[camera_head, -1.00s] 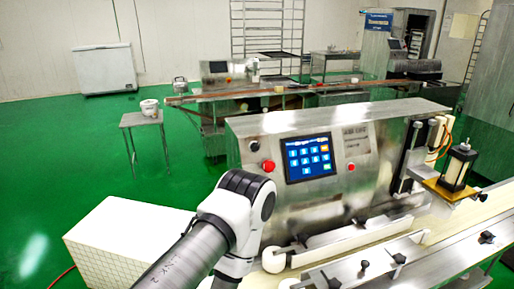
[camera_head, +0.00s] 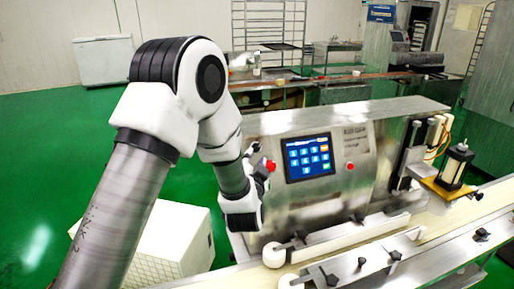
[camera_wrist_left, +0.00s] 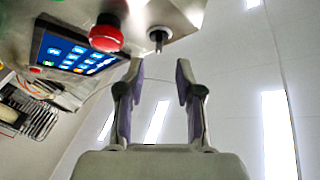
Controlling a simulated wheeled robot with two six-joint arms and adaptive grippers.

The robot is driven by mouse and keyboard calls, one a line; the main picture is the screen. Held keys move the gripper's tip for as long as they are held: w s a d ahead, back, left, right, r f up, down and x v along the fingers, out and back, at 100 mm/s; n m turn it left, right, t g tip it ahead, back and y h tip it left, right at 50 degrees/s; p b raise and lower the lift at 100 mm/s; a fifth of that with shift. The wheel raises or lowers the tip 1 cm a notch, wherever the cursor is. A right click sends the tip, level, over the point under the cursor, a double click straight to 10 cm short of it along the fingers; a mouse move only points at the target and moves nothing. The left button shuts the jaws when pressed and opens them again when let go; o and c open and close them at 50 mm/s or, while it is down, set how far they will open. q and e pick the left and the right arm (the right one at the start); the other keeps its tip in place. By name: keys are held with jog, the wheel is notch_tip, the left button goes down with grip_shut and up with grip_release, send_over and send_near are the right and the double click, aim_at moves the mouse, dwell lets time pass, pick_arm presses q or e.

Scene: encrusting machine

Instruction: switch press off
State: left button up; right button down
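The steel machine's front panel (camera_head: 330,195) carries a blue touch screen (camera_head: 309,158) and a red mushroom button (camera_head: 270,165). In the left wrist view, the red button (camera_wrist_left: 106,34) is left of a small dark rotary switch (camera_wrist_left: 158,36) with a metal collar. My left gripper (camera_head: 254,160) is at the left end of the panel, beside the red button. In the left wrist view, my left gripper (camera_wrist_left: 158,75) is open and empty, and the switch is just ahead, between the fingertip lines, seemingly untouched. The switch is hard to make out in the head view. My right gripper is not in view.
A small red button (camera_head: 349,166) is right of the screen. A conveyor (camera_head: 400,262) with guide rails runs along the front. A white box (camera_head: 175,240) stands at lower left, partly behind my arm. Green floor is free at left.

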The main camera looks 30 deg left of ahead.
aim_at(257, 149)
pick_arm(q)
jog(key=p+x, duration=0.1)
jog(key=x, duration=0.4)
jog(key=shift+a+p, duration=0.1)
jog(key=shift+p, duration=0.3)
jog(key=shift+w+a+f, duration=0.1)
jog(key=shift+w+a, duration=0.05)
jog(key=shift+w, duration=0.2)
jog(key=shift+c, duration=0.3)
grip_shut()
jog(key=shift+f, duration=0.1)
